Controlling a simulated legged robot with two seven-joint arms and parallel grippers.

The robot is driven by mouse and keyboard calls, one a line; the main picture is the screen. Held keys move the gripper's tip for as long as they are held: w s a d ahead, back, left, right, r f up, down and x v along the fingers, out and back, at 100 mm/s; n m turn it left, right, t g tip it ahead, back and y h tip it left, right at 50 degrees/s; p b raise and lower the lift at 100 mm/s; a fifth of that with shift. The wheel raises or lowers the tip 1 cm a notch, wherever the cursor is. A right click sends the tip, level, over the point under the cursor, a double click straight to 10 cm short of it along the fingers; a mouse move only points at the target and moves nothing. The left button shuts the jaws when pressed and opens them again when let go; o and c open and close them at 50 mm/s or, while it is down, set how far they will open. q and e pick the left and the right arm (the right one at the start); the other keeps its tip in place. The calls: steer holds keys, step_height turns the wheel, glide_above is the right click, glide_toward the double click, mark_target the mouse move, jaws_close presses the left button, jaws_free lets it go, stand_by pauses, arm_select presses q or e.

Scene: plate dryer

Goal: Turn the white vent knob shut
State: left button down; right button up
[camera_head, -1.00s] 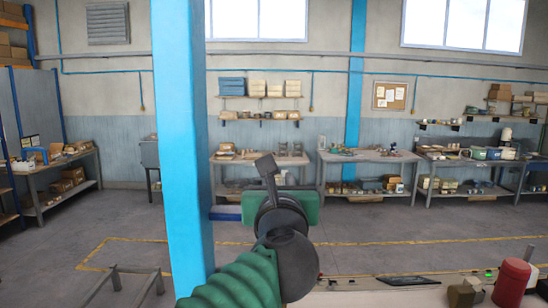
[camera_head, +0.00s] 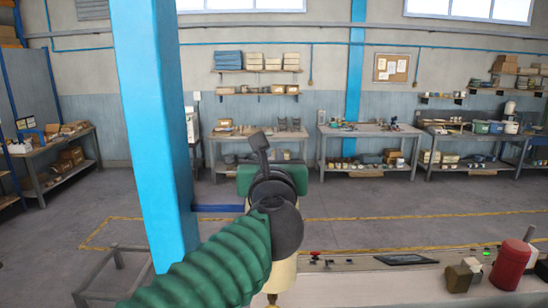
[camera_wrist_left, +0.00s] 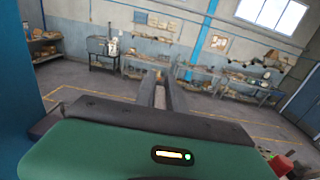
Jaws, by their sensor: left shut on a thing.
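My left gripper (camera_head: 259,141) is in the middle of the head view, with a green body and dark fingers pointing away. The left wrist view shows its two dark fingers (camera_wrist_left: 160,92) close together over its green housing. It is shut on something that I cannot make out. I cannot pick out the white vent knob for sure in either view. A cream cylindrical shape (camera_head: 281,276) shows below my left wrist, partly hidden by my green sleeved arm. I cannot tell whether it is the knob. My right gripper is not in view.
A pale machine top with a control panel (camera_head: 345,263) runs along the lower right. A blue pillar (camera_head: 152,130) rises at left. Workbenches (camera_head: 370,131) line the far wall, with open floor before them.

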arm_select(q)
steer(key=shift+w+a+f+h, duration=0.1)
steer(key=shift+a+f+h, duration=0.05)
steer(key=shift+h, duration=0.25)
steer(key=shift+d+m+h, duration=0.4)
steer(key=shift+m+h, duration=0.4)
steer(key=shift+h, duration=0.3)
steer(key=m+g+h, duration=0.1)
steer(key=m+h, duration=0.1)
steer(key=h, duration=0.1)
steer(key=shift+h, duration=0.3)
steer(key=m+g+h, duration=0.1)
steer(key=d+m+h+p, duration=0.1)
steer(key=h, duration=0.1)
steer(key=shift+s+m+g, duration=0.2)
steer(key=shift+m+g, duration=0.2)
steer(key=shift+s+d+f+m+g+h+p, duration=0.1)
steer(key=shift+m+g+h+p, duration=0.2)
steer(key=shift+m+g+h, duration=0.4)
steer(key=shift+s+d+f+m+g+h+p, duration=0.1)
steer(key=shift+m+g+h+p, duration=0.25)
steer(key=shift+h, duration=0.65)
steer(key=shift+m+g, duration=0.25)
steer(key=c, duration=1.6)
jaws_free()
steer(key=shift+d, duration=0.1)
steer(key=shift+o, duration=1)
steer(key=shift+w, duration=0.1)
steer(key=shift+w+r, duration=0.1)
